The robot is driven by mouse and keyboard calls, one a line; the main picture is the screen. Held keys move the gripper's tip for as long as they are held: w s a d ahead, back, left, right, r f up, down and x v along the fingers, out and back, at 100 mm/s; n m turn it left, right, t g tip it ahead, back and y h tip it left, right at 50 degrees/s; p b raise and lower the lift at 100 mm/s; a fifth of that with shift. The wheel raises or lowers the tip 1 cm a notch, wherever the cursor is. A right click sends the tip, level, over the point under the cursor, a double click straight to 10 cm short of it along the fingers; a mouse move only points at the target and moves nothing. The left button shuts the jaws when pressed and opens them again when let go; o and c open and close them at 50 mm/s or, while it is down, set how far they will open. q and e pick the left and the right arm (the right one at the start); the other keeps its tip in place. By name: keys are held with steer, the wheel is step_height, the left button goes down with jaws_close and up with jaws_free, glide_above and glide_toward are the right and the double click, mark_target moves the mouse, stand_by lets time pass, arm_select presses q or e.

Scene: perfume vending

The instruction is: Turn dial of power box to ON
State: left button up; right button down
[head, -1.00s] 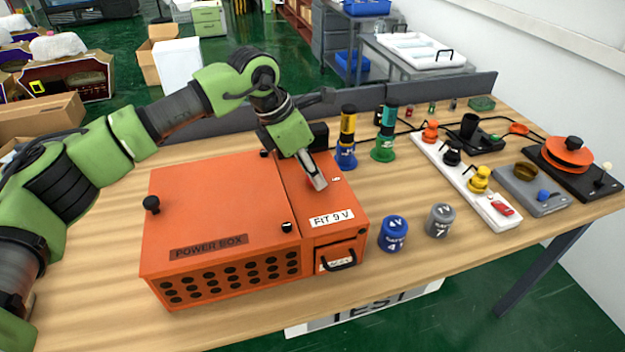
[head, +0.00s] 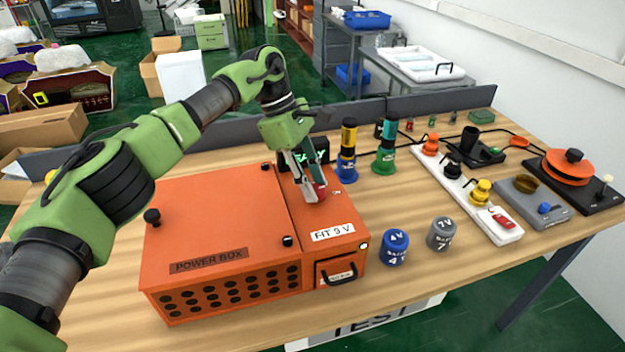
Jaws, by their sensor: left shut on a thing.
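The orange power box (head: 215,225) stands on the wooden table, with a "POWER BOX" label on its front left and a "FIT 9 V" label on its right section. My left gripper (head: 314,197) points down over the right section and is shut on a red dial (head: 321,190), which is partly hidden between the fingers. A small round light (head: 363,246) glows at the box's front right corner. A dark display with green marks (head: 312,152) shows behind the gripper. I cannot read the dial's position. My right gripper is not in view.
A blue 4V battery (head: 394,247) and a grey battery (head: 441,233) stand right of the box. Blue and green holders with tall cells (head: 347,150) stand behind it. A white power strip (head: 467,190) and several devices fill the table's right side.

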arm_select(q)
steer(key=shift+w+m, duration=0.1)
steer(key=shift+m, duration=0.5)
steer(key=o, duration=1.1)
steer(key=v, duration=0.7)
steer(key=shift+r, duration=0.25)
steer(key=shift+w, duration=0.1)
